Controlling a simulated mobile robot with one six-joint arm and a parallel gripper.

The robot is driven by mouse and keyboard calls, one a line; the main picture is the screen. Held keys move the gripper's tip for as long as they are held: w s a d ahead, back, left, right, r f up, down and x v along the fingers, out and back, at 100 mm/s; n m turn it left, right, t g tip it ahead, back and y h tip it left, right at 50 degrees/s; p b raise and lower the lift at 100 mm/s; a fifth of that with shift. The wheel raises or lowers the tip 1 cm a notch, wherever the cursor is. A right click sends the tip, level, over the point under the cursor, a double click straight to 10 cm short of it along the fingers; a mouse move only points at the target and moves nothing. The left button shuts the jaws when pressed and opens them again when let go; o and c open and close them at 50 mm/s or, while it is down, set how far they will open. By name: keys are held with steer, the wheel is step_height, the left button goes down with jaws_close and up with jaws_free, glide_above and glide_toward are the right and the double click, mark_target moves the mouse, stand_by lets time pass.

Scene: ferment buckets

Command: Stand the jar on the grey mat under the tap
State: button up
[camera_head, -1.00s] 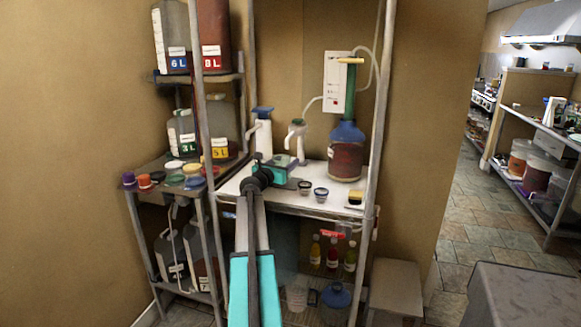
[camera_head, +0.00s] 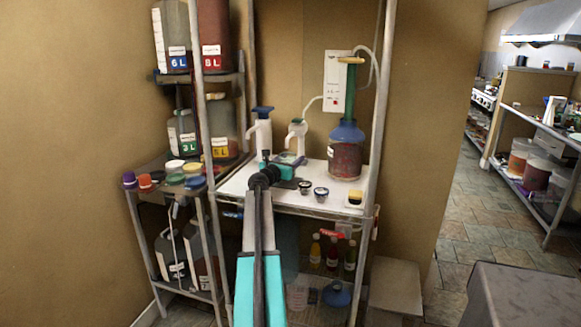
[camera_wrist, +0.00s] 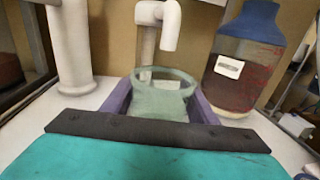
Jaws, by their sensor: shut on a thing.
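A pale green see-through jar (camera_wrist: 160,98) stands upright between the purple fingers of my gripper (camera_wrist: 160,108) in the wrist view. The gripper is shut on it, and my teal gripper body hides its lower part. The white tap (camera_wrist: 168,28) hangs just behind and above the jar's rim in that view; I cannot tell whether it is straight over the mouth. In the head view my gripper (camera_head: 289,159) is low over the white shelf, in front of the tap (camera_head: 298,134). A dark grey patch, perhaps the mat (camera_head: 287,184), shows beside my arm, partly hidden.
A white blue-topped dispenser (camera_head: 262,130) stands left of the tap. A large blue-necked jug (camera_head: 345,155) of dark red liquid stands to the right. A metal post (camera_head: 202,100) rises at left.

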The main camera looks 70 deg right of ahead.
steer(key=shift+a+f, duration=0.1)
steer(key=shift+f, duration=1.3)
steer(key=shift+f, duration=0.15)
steer(key=o, duration=1.3)
steer(key=a, duration=0.7)
steer(key=w+a+b, duration=0.1)
steer(key=a, duration=0.2)
steer(key=shift+a, duration=0.2)
steer(key=shift+w+a, duration=0.1)
steer(key=shift+a, duration=0.65)
steer(key=shift+r, duration=0.25)
